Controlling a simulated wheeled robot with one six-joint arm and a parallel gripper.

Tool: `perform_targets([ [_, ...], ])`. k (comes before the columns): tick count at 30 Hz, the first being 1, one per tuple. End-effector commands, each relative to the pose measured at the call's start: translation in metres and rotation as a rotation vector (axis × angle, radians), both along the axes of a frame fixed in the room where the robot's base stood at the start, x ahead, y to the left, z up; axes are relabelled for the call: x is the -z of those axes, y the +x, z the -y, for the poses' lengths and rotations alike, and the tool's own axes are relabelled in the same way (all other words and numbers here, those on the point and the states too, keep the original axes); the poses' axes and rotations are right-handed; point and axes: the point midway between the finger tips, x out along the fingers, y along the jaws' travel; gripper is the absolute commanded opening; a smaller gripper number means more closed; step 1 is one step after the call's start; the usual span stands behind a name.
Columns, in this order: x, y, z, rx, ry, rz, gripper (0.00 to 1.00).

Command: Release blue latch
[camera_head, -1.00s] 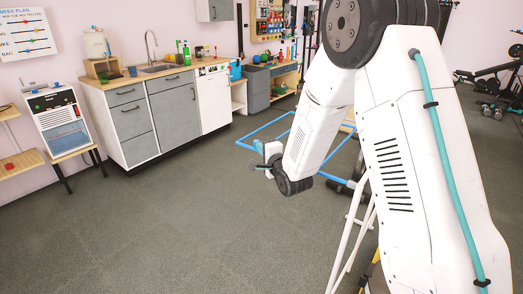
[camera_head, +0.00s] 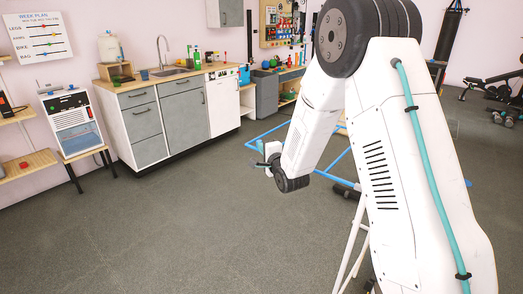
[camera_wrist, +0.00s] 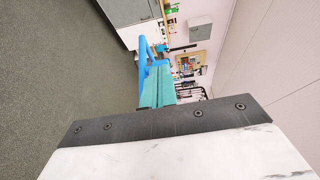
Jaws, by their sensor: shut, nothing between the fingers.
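I cannot make out a blue latch for certain in either view. My gripper (camera_head: 262,165) hangs at the end of my arm in the middle of the head view, in front of the counter and above open floor. In the wrist view its teal fingers (camera_wrist: 157,88) are together with nothing between them. It touches nothing that I can see.
A grey and white counter (camera_head: 170,112) with a sink stands along the back wall. A week-plan board (camera_head: 38,35) hangs at the left above wooden shelves (camera_head: 28,166). A blue frame (camera_head: 268,136) lies on the floor behind my gripper. The floor (camera_head: 150,235) at front left is clear.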

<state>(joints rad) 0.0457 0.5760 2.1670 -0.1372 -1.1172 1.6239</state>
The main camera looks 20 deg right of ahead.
Motion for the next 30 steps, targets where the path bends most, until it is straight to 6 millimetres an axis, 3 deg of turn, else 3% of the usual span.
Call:
perform_targets([
  [7, -0.002, -0.030, -0.003, -0.007, 0.000, -0.003, 0.00],
  [12, -0.004, -0.072, 0.001, -0.006, 0.000, -0.004, 0.00],
  [18, -0.006, -0.109, 0.004, -0.006, 0.000, -0.004, 0.00],
  [24, -0.007, -0.125, 0.005, -0.007, 0.000, -0.003, 0.00],
  [30, -0.007, -0.127, 0.005, -0.007, 0.000, -0.004, 0.00],
])
